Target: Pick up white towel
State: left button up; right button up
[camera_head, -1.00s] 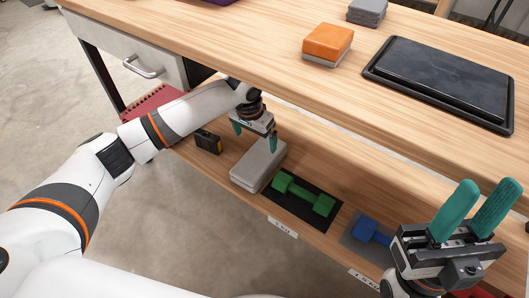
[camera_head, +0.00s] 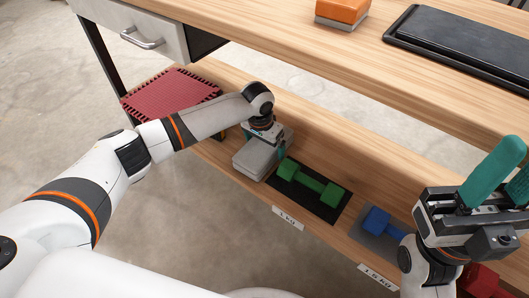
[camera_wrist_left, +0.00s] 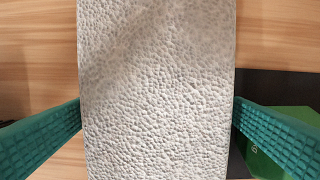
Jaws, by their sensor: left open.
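The white towel (camera_head: 256,158) is a folded light-grey block lying on the lower shelf, left of a green dumbbell. In the left wrist view the towel (camera_wrist_left: 158,60) shows a pebbled surface and runs lengthwise between my fingers. My left gripper (camera_head: 265,145) is open, pointing down at the towel. In the left wrist view its green fingers (camera_wrist_left: 158,115) stand on either side of the towel, close to its edges; whether they touch it is unclear. My right gripper (camera_head: 512,178) is open and empty, raised at the right edge, partly out of frame.
The green dumbbell (camera_head: 313,183) on a black mat sits just right of the towel, with a blue dumbbell (camera_head: 382,223) further right. A red mat (camera_head: 170,92) lies to the left. The upper tabletop (camera_head: 320,60) overhangs the shelf, carrying an orange-topped block (camera_head: 342,12) and black tray (camera_head: 465,45).

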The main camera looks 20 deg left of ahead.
pick_arm(q)
jog(key=shift+c, duration=0.2)
jog(key=c, duration=0.9)
